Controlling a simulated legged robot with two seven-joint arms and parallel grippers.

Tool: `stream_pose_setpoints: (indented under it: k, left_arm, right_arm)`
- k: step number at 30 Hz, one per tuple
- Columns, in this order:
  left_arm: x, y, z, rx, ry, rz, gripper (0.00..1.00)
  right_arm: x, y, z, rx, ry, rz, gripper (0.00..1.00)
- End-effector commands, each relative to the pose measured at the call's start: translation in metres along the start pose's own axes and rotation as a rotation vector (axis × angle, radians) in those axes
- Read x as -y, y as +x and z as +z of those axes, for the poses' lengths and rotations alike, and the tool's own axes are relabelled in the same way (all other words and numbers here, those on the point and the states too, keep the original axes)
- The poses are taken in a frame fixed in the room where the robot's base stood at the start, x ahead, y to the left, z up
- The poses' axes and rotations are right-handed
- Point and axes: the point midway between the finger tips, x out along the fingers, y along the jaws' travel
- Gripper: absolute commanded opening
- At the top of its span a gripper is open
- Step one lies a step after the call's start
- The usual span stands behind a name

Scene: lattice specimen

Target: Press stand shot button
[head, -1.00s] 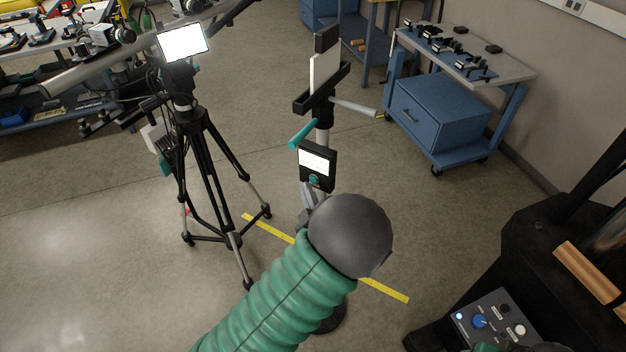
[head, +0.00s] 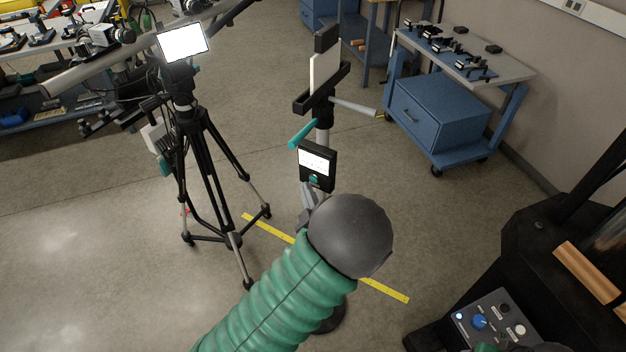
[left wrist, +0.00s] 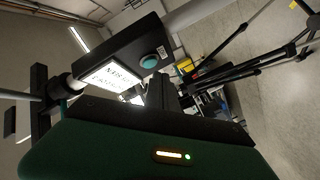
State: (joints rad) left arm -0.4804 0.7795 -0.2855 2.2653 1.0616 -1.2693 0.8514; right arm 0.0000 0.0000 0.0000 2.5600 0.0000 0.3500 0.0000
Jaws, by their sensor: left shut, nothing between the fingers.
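A black box with a white label is fixed on the upright stand (head: 323,136). A round teal button (head: 314,180) sits on the lower part of its face. In the left wrist view the button (left wrist: 150,61) shows clearly, beside the white label. My left gripper (head: 307,194) is shut and empty, just below the box in the head view and mostly hidden behind my dark wrist. Its dark fingers (left wrist: 162,92) also show in the left wrist view, close to the button with a gap in the picture. Contact cannot be told. My right gripper is not seen.
A tripod (head: 190,150) with a lit screen (head: 183,42) stands left of the stand. A blue cart (head: 455,125) is at the back right. A black machine with a knob panel (head: 492,322) is at the lower right. A yellow floor line (head: 385,290) runs past the stand.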

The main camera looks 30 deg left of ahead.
Motion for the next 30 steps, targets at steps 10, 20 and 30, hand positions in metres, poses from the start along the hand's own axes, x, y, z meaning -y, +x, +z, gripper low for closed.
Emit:
stream_pose_setpoints:
  k: [10,20,30]
  left_arm:
    - [-0.0007,0.0010,0.0006,0.000,0.000,0.000,0.00]
    - [-0.0049,0.0054,0.0025,0.000,-0.001,0.000,0.00]
    - [-0.0056,0.0067,0.0037,0.000,0.000,0.000,0.00]
  right_arm:
    - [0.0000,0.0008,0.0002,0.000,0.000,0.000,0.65]
    - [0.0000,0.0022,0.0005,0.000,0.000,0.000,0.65]
    - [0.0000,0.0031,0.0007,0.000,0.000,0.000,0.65]
